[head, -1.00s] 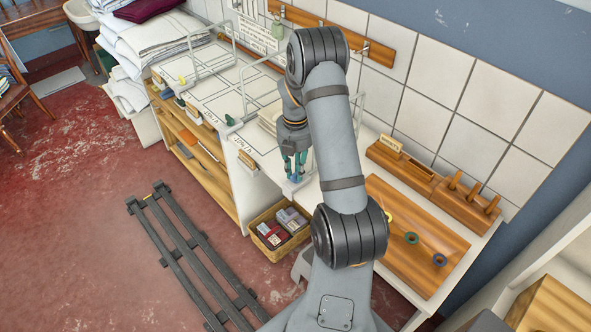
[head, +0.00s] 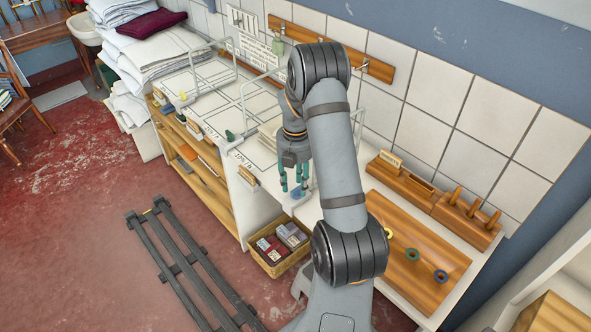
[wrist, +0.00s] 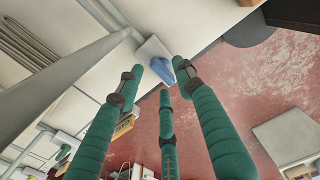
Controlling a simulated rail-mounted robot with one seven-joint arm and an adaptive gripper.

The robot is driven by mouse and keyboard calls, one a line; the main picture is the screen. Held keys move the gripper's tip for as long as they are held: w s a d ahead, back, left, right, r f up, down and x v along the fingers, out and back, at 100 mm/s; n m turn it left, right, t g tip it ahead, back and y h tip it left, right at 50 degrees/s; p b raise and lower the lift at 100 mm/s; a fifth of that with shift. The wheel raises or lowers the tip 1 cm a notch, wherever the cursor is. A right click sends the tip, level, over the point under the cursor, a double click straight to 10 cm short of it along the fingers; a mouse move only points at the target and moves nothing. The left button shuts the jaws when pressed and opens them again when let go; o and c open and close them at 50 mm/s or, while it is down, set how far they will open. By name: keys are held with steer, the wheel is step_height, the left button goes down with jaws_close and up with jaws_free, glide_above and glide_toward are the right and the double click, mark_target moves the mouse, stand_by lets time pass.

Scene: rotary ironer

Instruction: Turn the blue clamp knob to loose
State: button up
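The blue clamp knob (head: 297,193) sits at the front edge of the white worktop, beside the base of my arm's upright link in the picture. In the wrist view the blue knob (wrist: 158,66) shows on a pale block, just beyond the fingertips. My gripper (head: 295,186) has green fingers and points down over the knob. In the wrist view the gripper's (wrist: 160,78) three fingers are spread apart with nothing between them. Whether any fingertip touches the knob I cannot tell. The knob's turn position is not clear.
A wire frame (head: 358,108) stands behind my arm. A wooden board (head: 420,275) with coloured rings lies to the right, below a peg rack (head: 468,217). A basket of boxes (head: 278,249) is under the worktop. A dark slatted rack (head: 190,262) lies on the floor.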

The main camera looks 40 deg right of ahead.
mark_target(296, 188)
step_height(296, 188, up, 11)
steer(key=shift+f, duration=0.2)
steer(key=shift+f, duration=0.1)
stand_by(0.4)
step_height(296, 188, down, 12)
steer(key=shift+r, duration=0.1)
stand_by(0.3)
